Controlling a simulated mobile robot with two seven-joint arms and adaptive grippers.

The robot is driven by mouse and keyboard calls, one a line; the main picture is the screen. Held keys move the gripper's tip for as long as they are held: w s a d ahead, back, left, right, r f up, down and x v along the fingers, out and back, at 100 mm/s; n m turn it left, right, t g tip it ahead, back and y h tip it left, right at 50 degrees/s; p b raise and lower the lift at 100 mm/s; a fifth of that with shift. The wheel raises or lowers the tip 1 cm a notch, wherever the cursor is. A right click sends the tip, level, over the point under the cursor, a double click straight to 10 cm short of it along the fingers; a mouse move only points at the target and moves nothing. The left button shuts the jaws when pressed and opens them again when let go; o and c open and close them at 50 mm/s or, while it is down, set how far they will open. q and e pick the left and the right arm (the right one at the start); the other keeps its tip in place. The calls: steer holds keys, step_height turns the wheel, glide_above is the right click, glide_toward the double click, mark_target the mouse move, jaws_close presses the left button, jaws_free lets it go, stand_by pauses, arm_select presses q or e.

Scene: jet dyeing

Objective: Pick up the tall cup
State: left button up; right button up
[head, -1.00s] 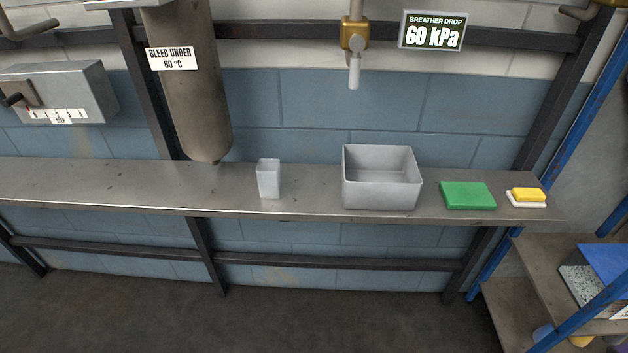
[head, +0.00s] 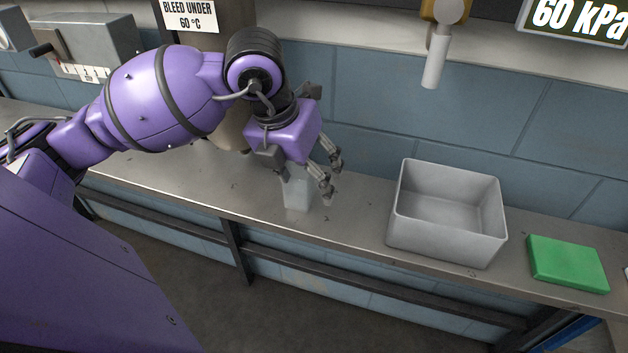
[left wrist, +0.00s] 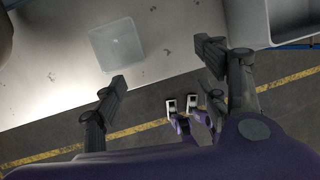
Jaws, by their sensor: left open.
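The tall cup (head: 296,194) is a pale, translucent, square cup standing upright on the steel shelf (head: 190,180). In the left wrist view the cup (left wrist: 117,45) shows from above, beyond and left of the gap between the fingers. My left gripper (head: 304,178) is open and empty, just above and beside the cup, and hides its upper part in the head view. In the left wrist view its two fingers (left wrist: 162,73) are spread apart, with no cup between them. Whether a finger touches the cup cannot be told.
An open grey bin (head: 447,240) stands on the shelf right of the cup, with a green block (head: 567,264) beyond it. A tap-like spout (head: 435,60) hangs above. The blue block wall (head: 390,130) is close behind. The shelf between cup and bin is clear.

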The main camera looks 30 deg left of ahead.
mark_target(298, 170)
arm_select(q)
steer(key=a+r, duration=0.1)
steer(key=w+a+y, duration=0.1)
steer(key=a+r+y, duration=0.1)
steer(key=shift+w+a+r+n+t, duration=0.3)
steer(key=shift+w+a+r+t, duration=0.05)
steer(key=shift+w+t, duration=0.05)
steer(key=x, duration=0.7)
steer(key=shift+a+f, duration=0.1)
steer(key=shift+a, duration=0.2)
steer(key=c, duration=1.6)
